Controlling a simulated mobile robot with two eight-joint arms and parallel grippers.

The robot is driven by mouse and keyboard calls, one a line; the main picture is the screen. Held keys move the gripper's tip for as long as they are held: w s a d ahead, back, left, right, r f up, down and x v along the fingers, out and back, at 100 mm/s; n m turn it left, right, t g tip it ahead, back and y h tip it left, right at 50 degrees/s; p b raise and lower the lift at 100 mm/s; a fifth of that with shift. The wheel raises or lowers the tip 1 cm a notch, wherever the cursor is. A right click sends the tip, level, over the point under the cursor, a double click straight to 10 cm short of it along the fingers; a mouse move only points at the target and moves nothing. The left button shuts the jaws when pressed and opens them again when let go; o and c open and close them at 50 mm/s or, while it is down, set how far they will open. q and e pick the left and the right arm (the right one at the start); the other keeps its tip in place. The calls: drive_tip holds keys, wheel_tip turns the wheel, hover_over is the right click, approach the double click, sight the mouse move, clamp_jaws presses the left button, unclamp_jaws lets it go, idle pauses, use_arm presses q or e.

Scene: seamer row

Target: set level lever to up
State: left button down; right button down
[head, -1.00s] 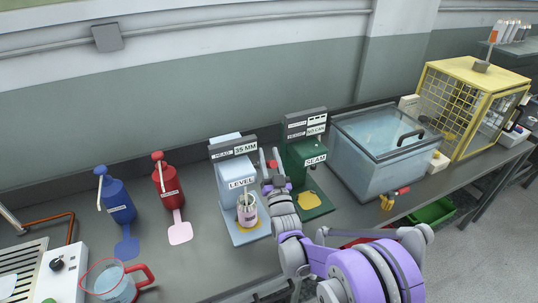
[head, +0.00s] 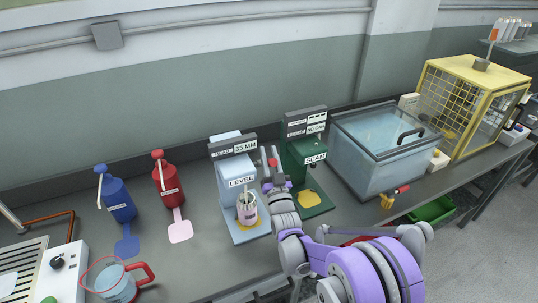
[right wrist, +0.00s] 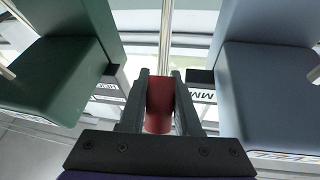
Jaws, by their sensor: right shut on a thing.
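The light blue LEVEL machine (head: 232,176) stands on the bench with a display reading HEAD 35 MM. A pink-labelled can (head: 247,214) stands on the yellow pad at its base. My right gripper (head: 271,164) is beside the machine's right side, between it and the green SEAM machine (head: 304,158). In the right wrist view its fingers (right wrist: 160,104) are shut on a red lever knob (right wrist: 160,106). A pale metal rod (right wrist: 166,40) runs beyond the knob. My arm hides part of the lever in the head view. My left gripper is not in view.
A blue pump bottle (head: 118,200) and a red one (head: 167,185) stand at left. A clear jug (head: 116,284) is at the front left. A glass-sided tank (head: 375,150) and a yellow cage (head: 470,90) stand at right.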

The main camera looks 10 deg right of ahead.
idle(0.9)
drive_tip(key=shift+w+r, duration=0.2)
drive_tip(key=shift+r, duration=0.1)
drive_tip(key=shift+w+a+r+g+p, duration=0.15)
drive_tip(key=shift+w+g+p, duration=0.15)
drive_tip(key=shift+g+p, duration=0.3)
drive_tip(key=c, duration=0.9)
unclamp_jaws()
